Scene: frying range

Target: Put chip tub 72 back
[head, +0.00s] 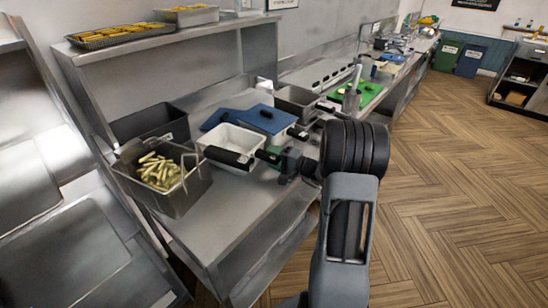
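No number 72 is readable, so I cannot tell which container is the chip tub. A metal tub (186,201) with pale chips (159,170) stands at the left front of the steel counter. A dark tub (142,123) with a small white label is behind it. A white tub (236,137) stands to the right. My gripper (232,157) reaches in from the right; a black finger lies across the white tub's front rim in the picture. Whether it touches the rim, and how far apart the fingers are, is unclear.
A blue board (251,121) lies behind the white tub, with a metal pan (297,101) to its right. Trays of golden food (118,36) sit on the upper shelf (160,41). A green board (365,94) is farther along. The wooden floor (455,190) at right is clear.

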